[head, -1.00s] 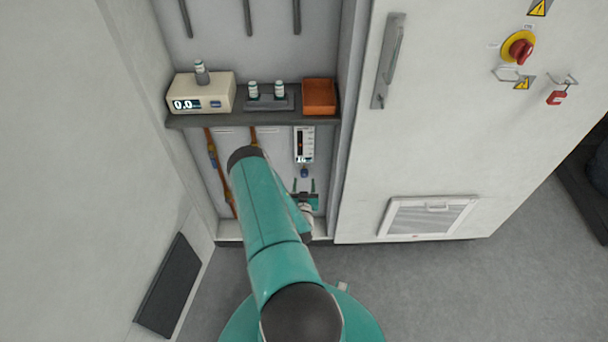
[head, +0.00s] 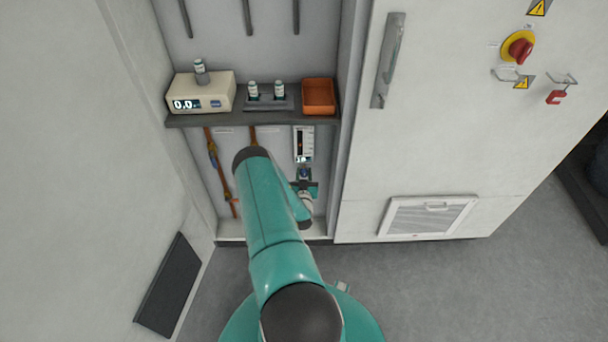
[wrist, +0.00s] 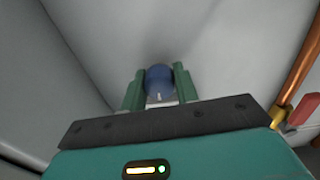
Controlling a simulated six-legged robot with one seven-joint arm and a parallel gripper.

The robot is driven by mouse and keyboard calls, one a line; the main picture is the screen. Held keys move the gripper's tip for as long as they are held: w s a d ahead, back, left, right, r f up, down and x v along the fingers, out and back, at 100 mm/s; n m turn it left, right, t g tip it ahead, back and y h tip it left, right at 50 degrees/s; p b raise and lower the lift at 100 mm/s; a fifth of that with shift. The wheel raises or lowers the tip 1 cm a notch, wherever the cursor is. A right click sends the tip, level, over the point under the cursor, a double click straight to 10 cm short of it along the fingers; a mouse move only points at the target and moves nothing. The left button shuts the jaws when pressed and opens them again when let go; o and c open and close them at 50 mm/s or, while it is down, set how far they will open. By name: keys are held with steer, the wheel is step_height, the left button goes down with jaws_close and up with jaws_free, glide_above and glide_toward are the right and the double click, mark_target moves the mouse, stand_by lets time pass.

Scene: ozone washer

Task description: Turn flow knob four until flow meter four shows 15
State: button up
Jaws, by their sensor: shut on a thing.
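The blue flow knob (wrist: 159,83) sits between the two green fingers of my gripper (wrist: 158,88) in the wrist view, and the fingers are shut on it. A small pale mark shows on the knob's face. In the head view the knob (head: 304,172) shows just below the flow meter, with my gripper (head: 304,180) reaching up to it from below. The flow meter (head: 304,144) is a white upright gauge with a dark scale tube, under the shelf at the right of the recess. Its small lit display at the bottom is too small to read surely.
A grey shelf (head: 240,120) above holds a cream meter (head: 200,93) reading 0.0, small vials and an orange bin (head: 319,96). Copper pipes (head: 220,172) run down the recess at left. A cabinet door (head: 440,150) stands at right. The floor is clear.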

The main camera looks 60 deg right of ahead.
steer(key=shift+n, duration=0.7)
steer(key=o, duration=1)
steer(key=shift+c, duration=0.2)
steer(key=v, duration=1.4)
steer(key=shift+d, duration=0.1)
